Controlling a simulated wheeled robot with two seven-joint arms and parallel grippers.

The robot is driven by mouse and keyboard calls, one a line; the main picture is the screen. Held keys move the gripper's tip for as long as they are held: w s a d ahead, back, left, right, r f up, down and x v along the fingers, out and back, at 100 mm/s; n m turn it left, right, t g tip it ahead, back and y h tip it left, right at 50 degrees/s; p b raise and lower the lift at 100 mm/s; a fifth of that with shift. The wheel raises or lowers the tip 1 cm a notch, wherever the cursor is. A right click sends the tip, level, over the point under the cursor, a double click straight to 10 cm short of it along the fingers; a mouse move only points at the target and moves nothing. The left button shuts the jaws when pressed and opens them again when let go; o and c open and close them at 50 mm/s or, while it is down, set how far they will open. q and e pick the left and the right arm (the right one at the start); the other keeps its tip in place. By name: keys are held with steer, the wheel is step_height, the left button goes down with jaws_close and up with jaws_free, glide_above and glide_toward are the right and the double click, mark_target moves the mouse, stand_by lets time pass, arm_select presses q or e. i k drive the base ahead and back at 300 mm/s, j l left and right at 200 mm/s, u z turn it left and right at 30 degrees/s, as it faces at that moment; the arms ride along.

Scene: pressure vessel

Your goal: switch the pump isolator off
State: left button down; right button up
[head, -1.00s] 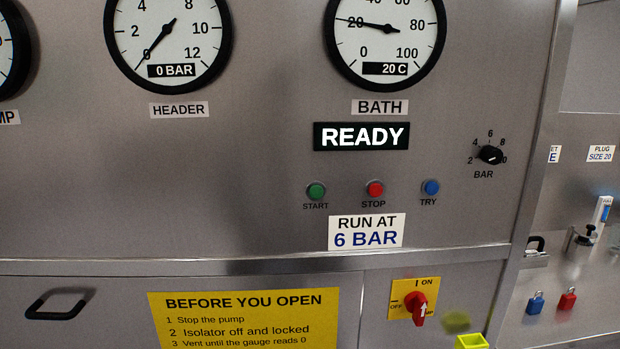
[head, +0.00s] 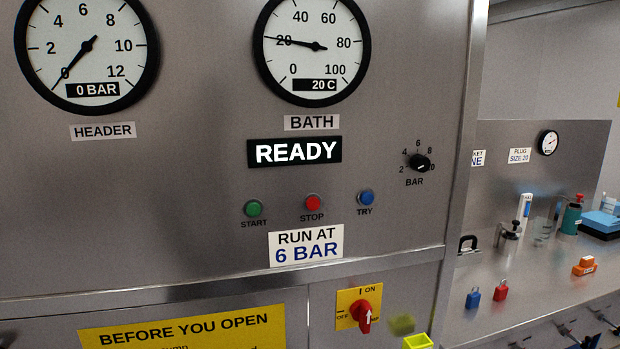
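The pump isolator (head: 366,312) is a red rotary handle on a yellow square plate (head: 345,298), low on the steel panel. Its white arrow points up, toward the ON mark at the top of the plate. The OFF mark is on the plate's left side. A label at the lower right is partly covered by the handle. Neither of my grippers shows in the head view, and nothing touches the isolator.
A bright yellow open-topped object (head: 418,342) is cut off at the bottom edge, right of the isolator. The READY display (head: 294,151) is lit above green, red and blue buttons. Blue (head: 473,298) and red (head: 501,290) padlocks stand on the right-hand bench.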

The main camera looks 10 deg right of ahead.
mark_target(362, 311)
steer(key=i+j+z, duration=0.25)
steer(key=j, duration=0.15)
steer(key=j+z, duration=0.2)
steer(key=j, duration=0.2)
steer(key=i+j+z, duration=0.1)
steer(key=j+z, duration=0.15)
steer(key=j, duration=0.2)
